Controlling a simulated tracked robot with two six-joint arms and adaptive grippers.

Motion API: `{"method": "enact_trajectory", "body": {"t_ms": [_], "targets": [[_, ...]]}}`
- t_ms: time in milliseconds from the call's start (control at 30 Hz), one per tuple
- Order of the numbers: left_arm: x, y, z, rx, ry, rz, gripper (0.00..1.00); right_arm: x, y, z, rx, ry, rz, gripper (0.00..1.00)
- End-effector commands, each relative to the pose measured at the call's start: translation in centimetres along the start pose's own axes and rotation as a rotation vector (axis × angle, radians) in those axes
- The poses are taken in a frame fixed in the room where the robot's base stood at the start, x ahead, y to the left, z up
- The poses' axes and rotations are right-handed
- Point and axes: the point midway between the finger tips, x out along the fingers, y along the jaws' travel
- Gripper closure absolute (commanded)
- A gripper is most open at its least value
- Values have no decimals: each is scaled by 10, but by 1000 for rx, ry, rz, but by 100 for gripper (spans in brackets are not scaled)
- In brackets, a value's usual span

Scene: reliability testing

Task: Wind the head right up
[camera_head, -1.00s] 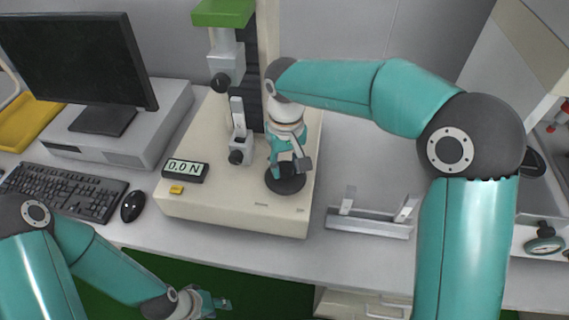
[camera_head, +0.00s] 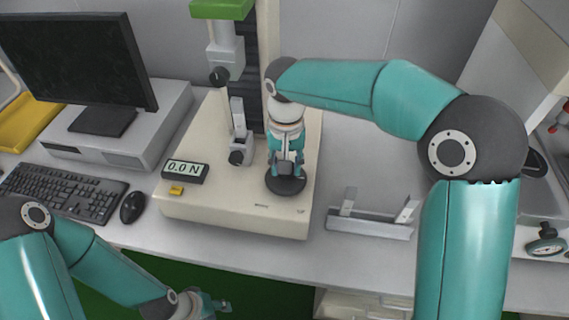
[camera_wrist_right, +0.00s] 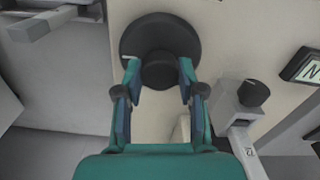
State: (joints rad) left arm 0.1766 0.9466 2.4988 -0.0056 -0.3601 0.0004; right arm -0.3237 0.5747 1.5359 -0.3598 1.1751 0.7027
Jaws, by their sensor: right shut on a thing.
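The test stand's head (camera_head: 224,55) is a grey block under a green top (camera_head: 222,9), with an upper grip and black knob below it. It is high on the column, with its top cut off by the picture edge. A black handwheel (camera_head: 287,186) lies flat at the base's front right; the right wrist view shows its disc (camera_wrist_right: 150,25) and round hub (camera_wrist_right: 160,70). My right gripper (camera_wrist_right: 159,76) is shut on the hub from above, one finger each side. My left gripper (camera_head: 215,304) hangs low by the table's front edge, away from the stand; its jaws are unclear.
A lower grip (camera_head: 240,150) stands on the cream base (camera_head: 235,213), left of the wheel. A display (camera_head: 185,171) reads 0.0 N, with a yellow button (camera_head: 176,190) before it. A metal fixture (camera_head: 370,228) lies right of the stand. Keyboard, mouse and monitor (camera_head: 80,60) are left.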

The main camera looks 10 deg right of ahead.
Motion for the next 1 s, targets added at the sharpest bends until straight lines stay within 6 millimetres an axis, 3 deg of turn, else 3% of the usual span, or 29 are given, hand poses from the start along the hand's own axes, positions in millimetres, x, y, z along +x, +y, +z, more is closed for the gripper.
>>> {"method": "enact_trajectory", "body": {"t_ms": [100, 133, 267, 667, 867, 1000], "targets": [[0, 0, 0, 0, 0, 0, 60, -4, 0, -5, 3, 18, -7, 96], [0, 0, 0, 0, 0, 0, 60, -4, 0, -5, 3, 18, -7, 58], [0, 0, 0, 0, 0, 0, 60, -3, 0, -4, 2, 13, -5, 36], [-1, 0, 0, 0, 0, 0, 60, -5, 0, -2, 0, 7, -4, 36], [-1, 0, 0, 0, 0, 0, 60, -30, 0, -3, 1, 11, -5, 36], [-1, 0, 0, 0, 0, 0, 60, -58, -1, -3, 0, 11, -6, 36]]}}
